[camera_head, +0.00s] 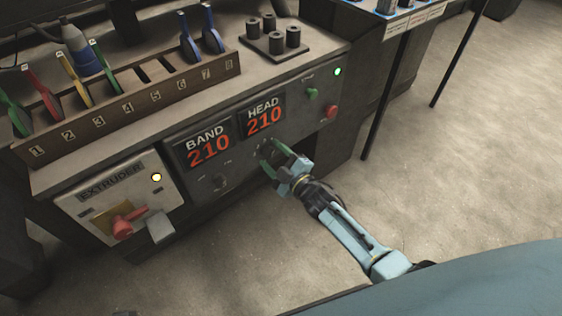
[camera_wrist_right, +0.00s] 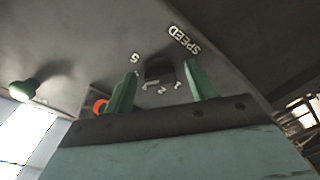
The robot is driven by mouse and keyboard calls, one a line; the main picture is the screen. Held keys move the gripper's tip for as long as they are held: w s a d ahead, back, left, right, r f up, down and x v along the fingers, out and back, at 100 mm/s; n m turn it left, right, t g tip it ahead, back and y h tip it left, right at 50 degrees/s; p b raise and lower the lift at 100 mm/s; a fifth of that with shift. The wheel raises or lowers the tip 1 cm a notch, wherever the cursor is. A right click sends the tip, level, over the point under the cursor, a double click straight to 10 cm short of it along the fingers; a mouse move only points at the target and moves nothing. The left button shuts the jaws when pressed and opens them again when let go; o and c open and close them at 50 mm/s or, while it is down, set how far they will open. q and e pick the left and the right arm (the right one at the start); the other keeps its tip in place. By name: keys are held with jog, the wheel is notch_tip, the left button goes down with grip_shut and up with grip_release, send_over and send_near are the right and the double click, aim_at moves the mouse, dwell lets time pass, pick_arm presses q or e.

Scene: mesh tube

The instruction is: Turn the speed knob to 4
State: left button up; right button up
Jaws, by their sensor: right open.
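The speed knob (camera_wrist_right: 160,70) is a dark round knob on the grey panel, with white digits around it and the label SPEED (camera_wrist_right: 184,40) beside it, seen inverted in the right wrist view. Its pointer direction is too dark to read. My right gripper (camera_head: 270,152) has green fingers and is open at the panel front, below the HEAD display. In the right wrist view its fingers (camera_wrist_right: 162,88) stand on either side of the knob, with visible gaps. In the head view the fingers mostly hide the knob. My left gripper is not in view.
Another dark knob (camera_head: 219,181) sits below the BAND display (camera_head: 207,147). The extruder box (camera_head: 118,200) with a red switch is at left. A numbered tool rack (camera_head: 125,112) stands on top.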

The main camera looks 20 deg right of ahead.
jog(key=shift+s+d, duration=0.15)
jog(key=shift+s, duration=0.2)
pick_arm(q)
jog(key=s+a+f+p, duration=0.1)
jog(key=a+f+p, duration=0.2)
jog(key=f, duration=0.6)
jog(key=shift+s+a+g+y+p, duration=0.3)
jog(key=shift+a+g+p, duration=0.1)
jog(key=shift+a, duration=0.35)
pick_arm(e)
jog(key=v, duration=1.2)
jog(key=shift+s, duration=0.25)
jog(key=shift+d+r, duration=0.1)
